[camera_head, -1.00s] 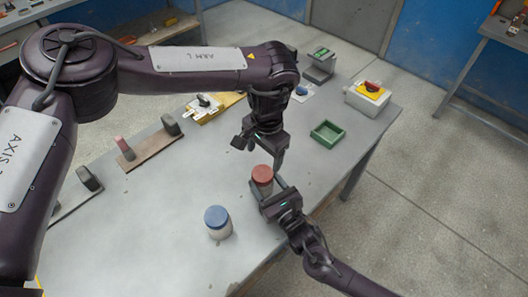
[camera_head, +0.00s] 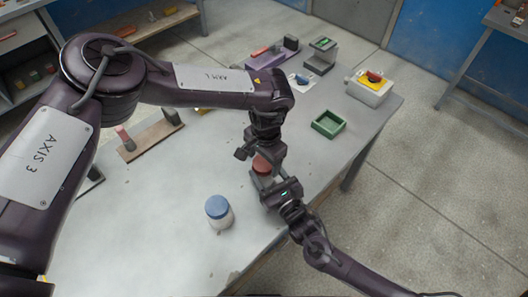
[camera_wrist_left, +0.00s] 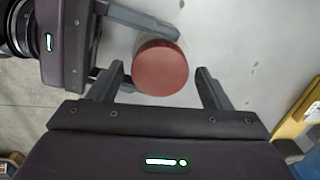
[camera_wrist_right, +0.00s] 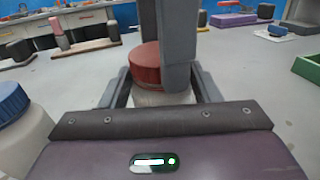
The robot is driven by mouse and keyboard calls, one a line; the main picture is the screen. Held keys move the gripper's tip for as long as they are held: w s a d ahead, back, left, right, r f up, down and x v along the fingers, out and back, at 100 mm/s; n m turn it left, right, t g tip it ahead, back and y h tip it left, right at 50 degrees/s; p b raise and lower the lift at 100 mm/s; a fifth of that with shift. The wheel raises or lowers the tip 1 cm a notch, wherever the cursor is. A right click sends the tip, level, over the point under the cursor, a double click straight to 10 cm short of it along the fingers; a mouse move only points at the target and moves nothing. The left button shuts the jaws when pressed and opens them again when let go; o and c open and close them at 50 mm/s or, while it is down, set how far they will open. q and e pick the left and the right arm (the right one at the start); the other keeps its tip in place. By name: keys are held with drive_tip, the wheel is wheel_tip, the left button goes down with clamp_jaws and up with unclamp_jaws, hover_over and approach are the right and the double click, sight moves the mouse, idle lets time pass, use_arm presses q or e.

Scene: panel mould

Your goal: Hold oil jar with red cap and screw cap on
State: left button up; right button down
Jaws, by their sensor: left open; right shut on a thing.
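The oil jar with the red cap stands on the grey table; its red cap (camera_head: 261,165) is partly hidden by my left gripper. The pale jar body (camera_wrist_right: 165,98) shows below the cap in the right wrist view. My right gripper (camera_head: 268,184) is shut on the jar body from the near side. My left gripper (camera_head: 259,158) points down over the cap. In the left wrist view its open fingers stand on either side of the red cap (camera_wrist_left: 160,67), with a gap visible on both sides. The cap sits on top of the jar; its thread is hidden.
A jar with a blue cap (camera_head: 218,207) stands nearby, left of my right gripper. A green tray (camera_head: 328,124) and a box with a yellow top (camera_head: 370,88) lie toward the far right. A brown board with blocks (camera_head: 150,138) is at left. The table's front left is clear.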

use_arm(q)
drive_tip(key=shift+f, duration=0.15)
drive_tip(key=shift+c, duration=0.3)
drive_tip(key=c, duration=0.9)
drive_tip(key=m, duration=0.5)
drive_tip(key=shift+c, duration=0.2)
drive_tip(key=m, duration=0.4)
drive_tip(key=shift+m, duration=0.4)
drive_tip(key=shift+a, duration=0.1)
drive_tip(key=o, duration=1.1)
drive_tip(key=shift+c, duration=0.2)
drive_tip(key=shift+s+r, duration=0.1)
drive_tip(key=shift+r, duration=2.2)
